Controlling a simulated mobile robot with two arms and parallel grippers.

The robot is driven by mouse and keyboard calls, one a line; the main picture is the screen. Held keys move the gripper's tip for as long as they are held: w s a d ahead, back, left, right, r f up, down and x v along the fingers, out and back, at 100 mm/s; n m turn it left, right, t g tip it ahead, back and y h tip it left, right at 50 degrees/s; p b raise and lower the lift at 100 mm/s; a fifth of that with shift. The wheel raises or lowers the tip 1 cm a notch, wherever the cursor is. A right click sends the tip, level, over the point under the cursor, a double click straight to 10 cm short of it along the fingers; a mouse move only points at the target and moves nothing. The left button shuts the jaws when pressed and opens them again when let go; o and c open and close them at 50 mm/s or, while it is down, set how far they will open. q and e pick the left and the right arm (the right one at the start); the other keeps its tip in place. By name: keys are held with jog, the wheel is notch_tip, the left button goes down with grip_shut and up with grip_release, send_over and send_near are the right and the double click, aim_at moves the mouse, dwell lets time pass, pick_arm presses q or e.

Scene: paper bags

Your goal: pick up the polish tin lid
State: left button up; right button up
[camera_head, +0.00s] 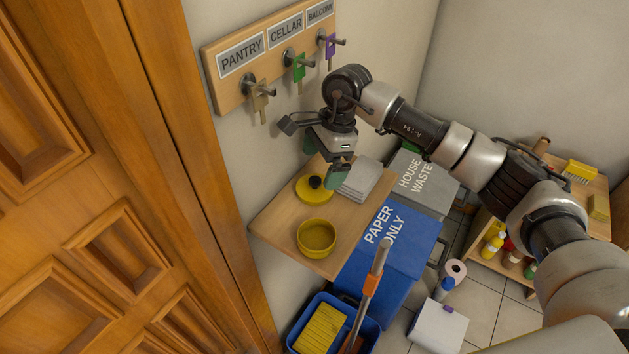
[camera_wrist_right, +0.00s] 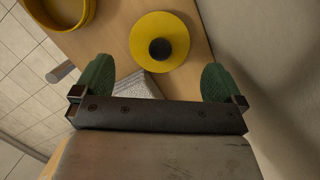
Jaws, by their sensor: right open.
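The polish tin lid (camera_head: 312,192) is a yellow disc with a black knob, lying on a small wooden shelf (camera_head: 276,220). It also shows in the right wrist view (camera_wrist_right: 176,38), ahead of and between my green fingertips. The open yellow polish tin (camera_head: 317,236) stands on the shelf, nearer the front; part of it shows at the top left of the wrist view (camera_wrist_right: 70,8). My right gripper (camera_head: 325,160) is open and empty, above the shelf near the lid and apart from it. My left gripper is not in view.
A folded grey cloth (camera_head: 362,180) lies on the shelf beside the lid. A key board (camera_head: 270,45) with hanging keys is on the wall above. A blue paper bin (camera_head: 390,240) and a grey waste bin (camera_head: 426,180) stand alongside. A broom handle (camera_head: 377,268) rises in front.

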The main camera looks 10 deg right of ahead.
aim_at(316, 179)
jog(key=shift+a+f, duration=0.1)
jog(key=shift+f, duration=0.2)
jog(key=p+x, duration=0.2)
jog(key=x, duration=0.2)
jog(key=shift+s+a+f+p, duration=0.1)
jog(key=shift+p, duration=0.3)
jog(key=shift+a+f, duration=0.1)
jog(key=shift+f, duration=0.25)
jog(key=shift+c, duration=0.6)
jog(key=c, duration=0.6)
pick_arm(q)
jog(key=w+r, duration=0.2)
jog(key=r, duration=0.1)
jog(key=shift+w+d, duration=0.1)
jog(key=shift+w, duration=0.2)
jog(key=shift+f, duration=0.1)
pick_arm(e)
jog(key=shift+r, duration=0.1)
